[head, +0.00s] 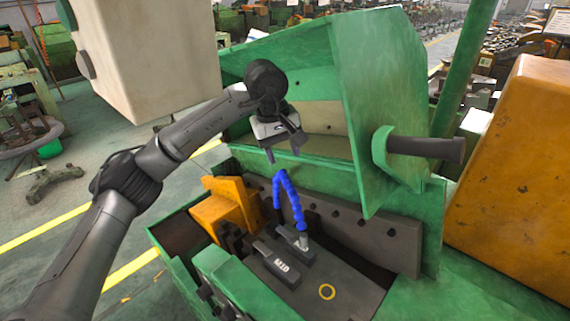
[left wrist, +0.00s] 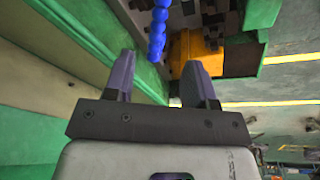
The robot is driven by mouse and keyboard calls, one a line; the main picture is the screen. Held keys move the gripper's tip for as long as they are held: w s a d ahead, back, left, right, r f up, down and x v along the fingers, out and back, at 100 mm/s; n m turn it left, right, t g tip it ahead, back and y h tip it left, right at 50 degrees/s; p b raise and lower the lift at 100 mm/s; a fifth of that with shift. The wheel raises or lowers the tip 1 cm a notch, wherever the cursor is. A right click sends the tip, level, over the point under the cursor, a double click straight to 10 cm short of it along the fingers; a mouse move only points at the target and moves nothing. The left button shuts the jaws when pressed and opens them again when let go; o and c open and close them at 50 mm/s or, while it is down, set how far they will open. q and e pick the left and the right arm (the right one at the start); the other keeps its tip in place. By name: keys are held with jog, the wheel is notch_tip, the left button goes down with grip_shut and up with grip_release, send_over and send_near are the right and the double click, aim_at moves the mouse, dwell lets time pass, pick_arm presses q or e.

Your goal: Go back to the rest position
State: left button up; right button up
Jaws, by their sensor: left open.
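My left gripper (head: 283,150) hangs over the open bay of the green machine (head: 395,95), above a blue segmented hose (head: 289,200). Its two fingers are apart with nothing between them. In the left wrist view the fingers (left wrist: 161,85) are spread and empty, and the blue hose (left wrist: 158,30) shows beyond them, a little left of the right finger. My right gripper is not in view.
The raised green lid has a dark handle (head: 425,148). A beige box (head: 150,60) hangs at upper left. An orange cabinet (head: 515,180) stands right.

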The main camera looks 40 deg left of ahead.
pick_arm(q)
jog(key=shift+r, duration=0.4)
dwell(0.3)
